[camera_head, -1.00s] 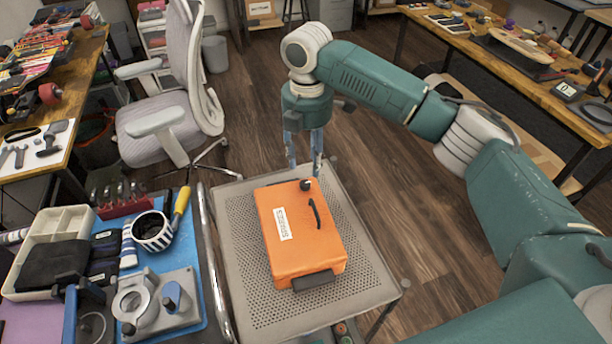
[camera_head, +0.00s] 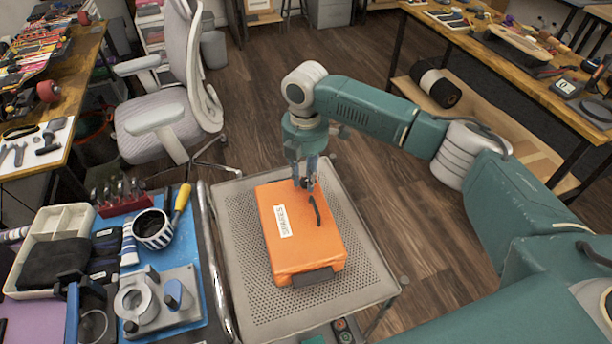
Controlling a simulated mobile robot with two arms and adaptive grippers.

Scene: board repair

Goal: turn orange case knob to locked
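The orange case (camera_head: 300,248) lies flat on a grey perforated cart top (camera_head: 238,295). It has a white label, a dark curved handle (camera_head: 316,210) and a black block on its front edge. My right gripper (camera_head: 306,184) points down over the far end of the case, with its fingers on either side of the spot where the dark knob sits. The knob is mostly hidden by the fingers; I cannot tell its setting or whether the fingers touch it. My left gripper is not in view.
A blue mat with a grey fixture (camera_head: 150,305), a striped cup (camera_head: 152,230) and an organizer tray stands left of the cart, behind a metal rail. A chair (camera_head: 165,120) is at the back left. Floor shows free behind and right of the cart.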

